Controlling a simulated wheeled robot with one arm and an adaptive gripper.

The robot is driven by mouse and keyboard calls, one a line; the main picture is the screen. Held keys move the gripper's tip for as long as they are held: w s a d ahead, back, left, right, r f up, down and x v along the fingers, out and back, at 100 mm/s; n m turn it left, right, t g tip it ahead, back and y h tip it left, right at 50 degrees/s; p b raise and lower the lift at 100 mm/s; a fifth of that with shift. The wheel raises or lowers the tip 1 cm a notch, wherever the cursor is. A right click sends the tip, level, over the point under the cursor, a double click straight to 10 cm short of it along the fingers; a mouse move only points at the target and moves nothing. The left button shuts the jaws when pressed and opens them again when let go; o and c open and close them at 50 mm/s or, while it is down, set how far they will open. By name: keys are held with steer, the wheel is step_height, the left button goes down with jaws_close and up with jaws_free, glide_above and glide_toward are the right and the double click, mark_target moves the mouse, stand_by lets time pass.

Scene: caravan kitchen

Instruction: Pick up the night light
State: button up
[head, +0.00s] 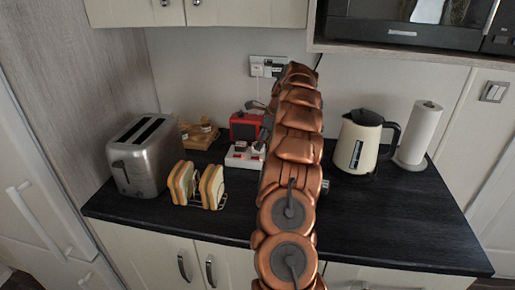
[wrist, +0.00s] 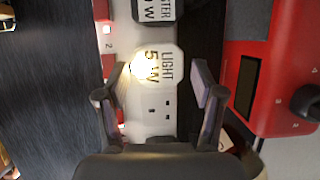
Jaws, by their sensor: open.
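The night light (wrist: 165,66) shows in the wrist view as a pale block marked "LIGHT 5W" with a bright glowing spot at its left edge. It sits on a white power strip (wrist: 158,122), which also shows in the head view (head: 236,161). My gripper (wrist: 160,72) is open, with one finger on each side of the night light in the picture. I cannot tell whether the fingers touch it. In the head view my arm covers the gripper, and I cannot make out the night light for sure.
A block marked "TER W" (wrist: 155,10) sits close beside the night light on the strip. A red appliance (wrist: 276,70) stands close on the right. A toaster (head: 141,154), toast rack (head: 197,186), kettle (head: 357,143) and paper roll (head: 420,133) stand on the dark counter (head: 400,222).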

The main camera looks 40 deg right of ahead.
steer(key=shift+x, duration=1.05)
steer(key=c, duration=0.9)
steer(key=shift+r, duration=0.2)
